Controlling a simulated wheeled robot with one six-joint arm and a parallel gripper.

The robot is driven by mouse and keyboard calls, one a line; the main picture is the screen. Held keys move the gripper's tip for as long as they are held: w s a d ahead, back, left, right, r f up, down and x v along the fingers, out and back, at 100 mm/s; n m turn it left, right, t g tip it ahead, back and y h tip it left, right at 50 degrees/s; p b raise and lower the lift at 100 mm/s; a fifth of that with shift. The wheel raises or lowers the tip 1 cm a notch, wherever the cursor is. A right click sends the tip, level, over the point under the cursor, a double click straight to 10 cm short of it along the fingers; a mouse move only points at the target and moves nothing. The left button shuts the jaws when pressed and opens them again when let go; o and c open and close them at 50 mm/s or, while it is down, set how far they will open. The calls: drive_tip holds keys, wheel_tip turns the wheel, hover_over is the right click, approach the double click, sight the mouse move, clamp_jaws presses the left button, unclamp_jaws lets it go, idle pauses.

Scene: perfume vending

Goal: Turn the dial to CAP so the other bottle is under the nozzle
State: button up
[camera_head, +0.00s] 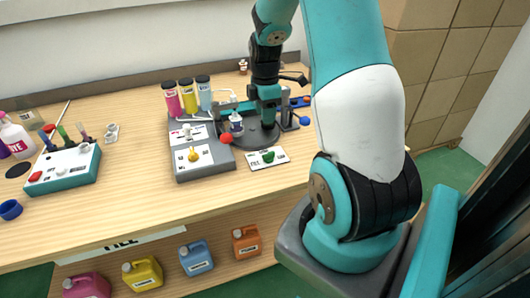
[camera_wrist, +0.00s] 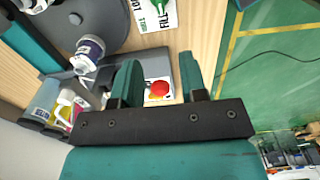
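A white card with a green knob (camera_head: 268,157) lies at the right front of the dispensing station; in the wrist view the green knob (camera_wrist: 157,8) is cut by the top edge beside the printed word FILL. A dark round turntable (camera_head: 262,132) stands behind the card. A small white bottle (camera_head: 236,122) with a dark label stands on its left side; a white bottle (camera_wrist: 89,50) also shows in the wrist view. A second bottle is not clearly seen. My gripper (camera_wrist: 159,62) is open and empty, apart from the knob. A red round button (camera_wrist: 160,88) shows between its fingers.
A grey box (camera_head: 205,163) with a yellow knob stands left of the turntable, before pink, yellow and blue bottles (camera_head: 188,96). Bare table (camera_head: 130,195) lies at the front left.

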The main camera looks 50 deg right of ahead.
sight(265, 154)
wheel_tip(265, 154, down, 15)
drive_tip(key=shift+f+p, duration=0.1)
drive_tip(key=shift+p, duration=0.85)
clamp_jaws()
